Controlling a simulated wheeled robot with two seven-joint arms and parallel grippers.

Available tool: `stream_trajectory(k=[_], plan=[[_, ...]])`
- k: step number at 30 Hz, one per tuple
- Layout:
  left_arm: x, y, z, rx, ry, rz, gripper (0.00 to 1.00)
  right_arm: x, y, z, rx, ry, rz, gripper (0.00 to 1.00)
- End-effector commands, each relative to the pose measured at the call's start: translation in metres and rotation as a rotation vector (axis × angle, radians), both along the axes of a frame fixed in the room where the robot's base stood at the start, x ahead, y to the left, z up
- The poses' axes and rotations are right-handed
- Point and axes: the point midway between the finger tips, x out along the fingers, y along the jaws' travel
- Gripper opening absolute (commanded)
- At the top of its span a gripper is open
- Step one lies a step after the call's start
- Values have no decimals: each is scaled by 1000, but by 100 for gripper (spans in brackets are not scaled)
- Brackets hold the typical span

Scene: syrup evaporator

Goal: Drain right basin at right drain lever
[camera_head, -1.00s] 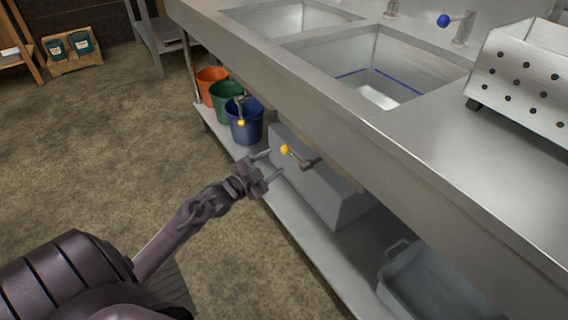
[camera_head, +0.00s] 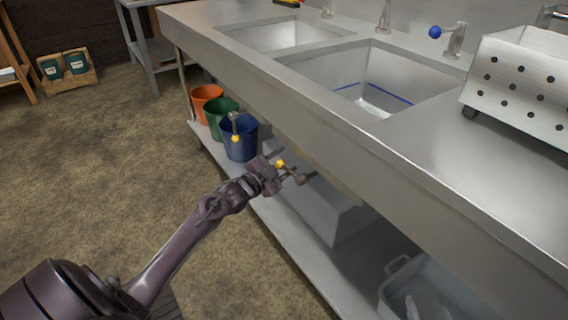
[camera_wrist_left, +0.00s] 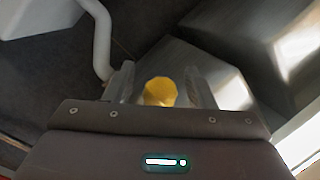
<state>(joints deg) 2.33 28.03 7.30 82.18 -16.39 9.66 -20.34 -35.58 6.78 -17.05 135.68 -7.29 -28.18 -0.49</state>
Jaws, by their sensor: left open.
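The right basin (camera_head: 352,78) is a square steel sink in the counter, with a blue line along its inner wall. Below the counter front, the right drain lever (camera_head: 301,178) has a yellow knob at its end. My left gripper (camera_head: 284,174) is at that knob, with its jaws open. In the left wrist view, the yellow knob (camera_wrist_left: 160,91) sits between the two fingers of my left gripper (camera_wrist_left: 160,84), with a gap visible on both sides. My right gripper is not in view.
Orange, green and blue buckets (camera_head: 240,146) stand on the lower shelf near another yellow-knobbed lever (camera_head: 235,127). A grey box (camera_head: 335,215) sits below the right lever, and a grey tub (camera_head: 425,290) is further right. Floor on the left is open.

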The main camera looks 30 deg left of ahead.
Motion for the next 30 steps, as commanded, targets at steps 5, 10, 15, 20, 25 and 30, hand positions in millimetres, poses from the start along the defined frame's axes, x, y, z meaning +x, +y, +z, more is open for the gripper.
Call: stream_trajectory(k=[5, 10, 15, 20, 25, 30], plan=[[5, -1, -1, 0, 1, 0, 50, 4, 1, 10, 17, -43, -3, 36], [5, -1, 0, 0, 1, 0, 50, 4, 1, 11, 19, -46, -3, 36], [5, -1, 0, 0, 1, 0, 40, 4, 1, 10, 19, -45, -3, 36], [5, -1, 0, 0, 1, 0, 19, 4, 1, 10, 19, -45, -3, 36], [5, -1, 0, 0, 1, 0, 0, 4, 1, 10, 19, -45, -3, 36], [5, -1, 0, -1, 2, 0, 0, 4, 1, 11, 18, -44, -3, 36]])
